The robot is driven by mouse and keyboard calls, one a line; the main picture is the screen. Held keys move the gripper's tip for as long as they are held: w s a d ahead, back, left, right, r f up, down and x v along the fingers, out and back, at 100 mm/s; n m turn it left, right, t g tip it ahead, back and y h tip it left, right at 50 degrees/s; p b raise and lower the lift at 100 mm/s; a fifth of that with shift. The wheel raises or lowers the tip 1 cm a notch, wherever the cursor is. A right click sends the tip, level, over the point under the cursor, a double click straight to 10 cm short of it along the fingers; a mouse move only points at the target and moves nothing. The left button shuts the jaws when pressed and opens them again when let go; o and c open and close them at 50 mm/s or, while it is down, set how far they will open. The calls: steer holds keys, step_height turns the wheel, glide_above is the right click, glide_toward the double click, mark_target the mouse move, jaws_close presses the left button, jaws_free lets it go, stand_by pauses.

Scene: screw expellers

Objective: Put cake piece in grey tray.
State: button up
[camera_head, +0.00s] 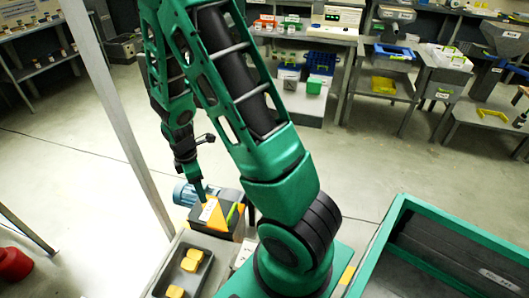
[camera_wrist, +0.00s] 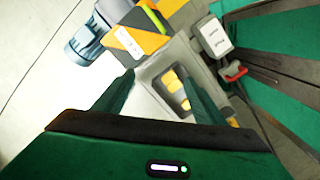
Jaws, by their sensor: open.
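A dark grey tray (camera_head: 203,273) stands at the lower left of the head view, partly cut off by the lower edge. Yellow blocks that look like cake pieces (camera_head: 190,260) lie in it. In the wrist view, yellow pieces (camera_wrist: 171,80) show in the tray beyond my fingers; the right finger covers part of the tray. My gripper (camera_head: 200,190) hangs above the striped machine, behind the tray in the head view. In the wrist view its two fingers (camera_wrist: 160,98) are spread, with nothing held between them.
A machine (camera_head: 212,217) with an orange and black top, green lever and blue motor (camera_head: 185,194) stands just behind the tray. A green-framed bin (camera_head: 395,220) is at the lower right. A grey post (camera_head: 120,120) rises left of my arm. Benches with coloured bins stand farther back.

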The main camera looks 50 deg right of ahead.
steer(key=s+d+r+m, duration=0.3)
steer(key=s+r+m, duration=0.2)
steer(key=r, duration=0.3)
steer(key=s+d+r+m, duration=0.4)
steer(key=r, duration=0.4)
steer(key=s+r+m, duration=0.4)
steer(key=s+m, duration=0.1)
steer(key=s, duration=0.2)
steer(key=s+r+m+y, duration=0.1)
steer(key=s+r+m, duration=0.3)
steer(key=s, duration=0.4)
steer(key=shift+s+a+r+m, duration=0.3)
steer(key=shift+a+m, duration=0.1)
steer(key=shift+m, duration=0.3)
steer(key=shift+w, duration=0.1)
